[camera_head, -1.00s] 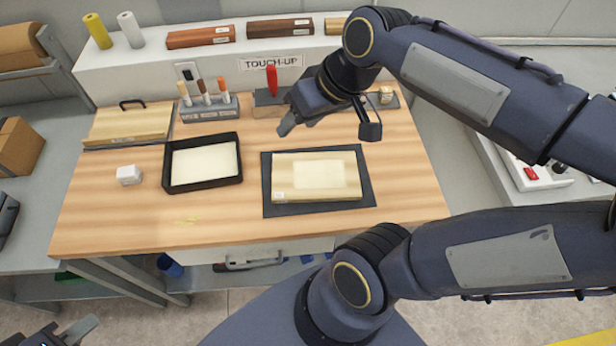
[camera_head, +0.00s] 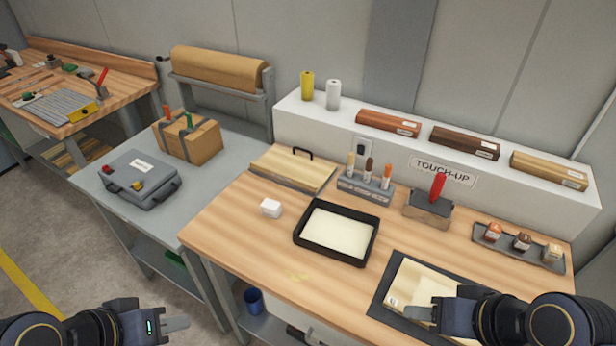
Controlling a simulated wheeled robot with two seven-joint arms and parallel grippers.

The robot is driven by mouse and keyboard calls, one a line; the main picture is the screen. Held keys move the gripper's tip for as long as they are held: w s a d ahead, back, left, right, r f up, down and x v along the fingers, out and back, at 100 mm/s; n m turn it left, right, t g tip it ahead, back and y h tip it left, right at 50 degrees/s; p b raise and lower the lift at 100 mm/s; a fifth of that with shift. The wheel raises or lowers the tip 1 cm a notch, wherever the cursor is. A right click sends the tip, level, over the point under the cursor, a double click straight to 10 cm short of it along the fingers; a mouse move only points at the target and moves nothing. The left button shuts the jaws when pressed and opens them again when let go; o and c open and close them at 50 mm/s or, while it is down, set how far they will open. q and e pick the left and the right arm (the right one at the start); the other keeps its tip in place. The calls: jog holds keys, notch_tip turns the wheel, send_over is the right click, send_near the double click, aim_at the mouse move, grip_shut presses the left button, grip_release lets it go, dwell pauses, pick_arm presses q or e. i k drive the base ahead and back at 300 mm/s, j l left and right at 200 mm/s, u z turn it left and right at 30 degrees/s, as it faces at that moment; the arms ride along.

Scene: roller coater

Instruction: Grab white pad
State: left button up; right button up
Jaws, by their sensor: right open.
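The white pad (camera_head: 271,208) is a small white block on the left part of the wooden table, left of the black tray (camera_head: 306,254). Nothing touches it. My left gripper (camera_head: 176,324) is low at the left, in front of the table and well apart from the pad; its fingers overlap from this angle, so its opening is unclear. My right gripper (camera_head: 420,312) is open, at the lower right over the light wooden board (camera_head: 408,283) on the dark mat (camera_head: 376,306), far from the pad. Whether it touches the board is unclear.
Behind the pad lies a wooden panel with a black handle (camera_head: 293,167). A marker holder (camera_head: 365,190) and a red-handled tool (camera_head: 437,190) stand farther back. A grey side table (camera_head: 210,195) adjoins at left.

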aim_at(271, 209)
jog(key=i+j, duration=0.1)
jog(key=j, duration=0.3)
jog(key=i+j, duration=0.1)
jog(key=j, duration=0.3)
jog(key=i+j, duration=0.1)
jog(key=j, duration=0.3)
jog(key=i+j, duration=0.1)
jog(key=j, duration=0.3)
jog(key=i+j+z, duration=0.1)
jog(key=i+j, duration=0.35)
jog(key=i, duration=0.1)
